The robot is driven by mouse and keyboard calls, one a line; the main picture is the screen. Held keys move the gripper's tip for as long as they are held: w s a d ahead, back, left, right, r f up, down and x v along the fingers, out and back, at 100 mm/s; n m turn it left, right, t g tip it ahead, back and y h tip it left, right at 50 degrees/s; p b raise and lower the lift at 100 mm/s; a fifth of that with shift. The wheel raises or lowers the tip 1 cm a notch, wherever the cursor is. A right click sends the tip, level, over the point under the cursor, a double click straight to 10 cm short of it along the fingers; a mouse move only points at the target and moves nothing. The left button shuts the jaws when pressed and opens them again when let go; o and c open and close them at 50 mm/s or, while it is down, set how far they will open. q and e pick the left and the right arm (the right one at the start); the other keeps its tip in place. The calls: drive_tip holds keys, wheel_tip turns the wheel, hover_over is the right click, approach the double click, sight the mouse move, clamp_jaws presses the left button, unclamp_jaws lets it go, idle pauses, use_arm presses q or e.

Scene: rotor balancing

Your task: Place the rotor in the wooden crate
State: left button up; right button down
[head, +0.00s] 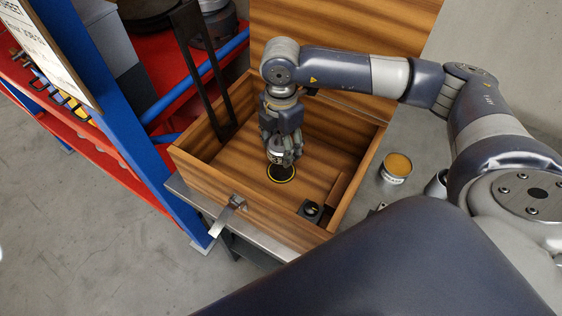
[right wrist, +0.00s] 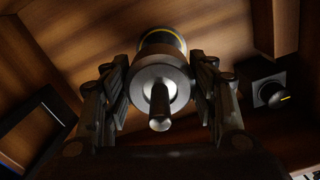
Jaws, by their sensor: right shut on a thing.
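The wooden crate (head: 222,191) stands open on a grey bench, its lid (head: 340,18) raised at the back. My right gripper (head: 283,157) reaches down inside it and is shut on the rotor (head: 274,156). In the right wrist view the rotor (right wrist: 160,80) is a grey metal cylinder with a shaft pointing at the camera, between both fingers. Just below it in the head view is a black disc with a yellow ring (head: 281,173) on the crate floor. Whether the rotor touches the floor is hard to tell. My left gripper is out of view.
A small black block with a knob (head: 311,211) sits in the crate's front right corner. A dark metal frame (head: 222,128) stands at its left side. A tin with an amber top (head: 396,166) is right of the crate. A blue and red rack (head: 150,180) stands left.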

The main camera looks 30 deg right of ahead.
sight(281, 171)
wheel_tip(281, 171, down, 3)
drive_tip(key=shift+s+a+r+p, duration=0.1)
drive_tip(key=shift+p, duration=0.25)
wheel_tip(281, 171, down, 4)
drive_tip(key=shift+r+p, duration=0.2)
drive_tip(key=shift+p, duration=0.3)
drive_tip(key=shift+f, duration=0.2)
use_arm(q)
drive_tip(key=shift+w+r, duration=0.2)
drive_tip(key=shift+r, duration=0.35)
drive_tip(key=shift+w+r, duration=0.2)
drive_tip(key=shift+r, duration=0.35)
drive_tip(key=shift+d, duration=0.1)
use_arm(e)
drive_tip(key=shift+f, duration=0.2)
drive_tip(key=c, duration=0.6)
unclamp_jaws()
drive_tip(key=shift+c, duration=0.2)
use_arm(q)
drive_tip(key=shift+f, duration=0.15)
